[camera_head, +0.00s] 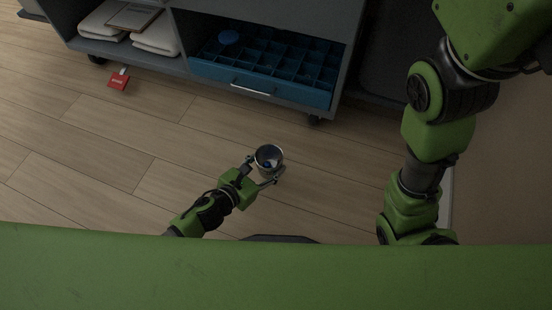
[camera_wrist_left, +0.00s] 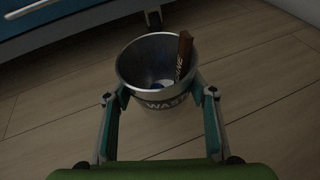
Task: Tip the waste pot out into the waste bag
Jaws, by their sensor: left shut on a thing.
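The waste pot (camera_head: 269,153) is a small grey metal pot in the middle of the head view, above the wooden floor. In the left wrist view the pot (camera_wrist_left: 150,100) bears dark lettering that starts "WAS". Inside it I see a brown strip (camera_wrist_left: 183,55) with pale lettering leaning on the rim, a blue thing (camera_wrist_left: 156,86) and something white. My left gripper (camera_head: 264,173) is shut on the pot, with one finger at each side; it also shows in the left wrist view (camera_wrist_left: 162,95). The pot looks roughly upright. I do not see a waste bag. My right gripper is out of view.
A grey cart (camera_head: 262,96) stands at the top, with a blue compartment drawer (camera_head: 220,72) and folded white towels (camera_head: 155,36) on its shelf. A red tag (camera_head: 118,82) hangs at its left. The wooden floor (camera_head: 100,150) is clear around the pot.

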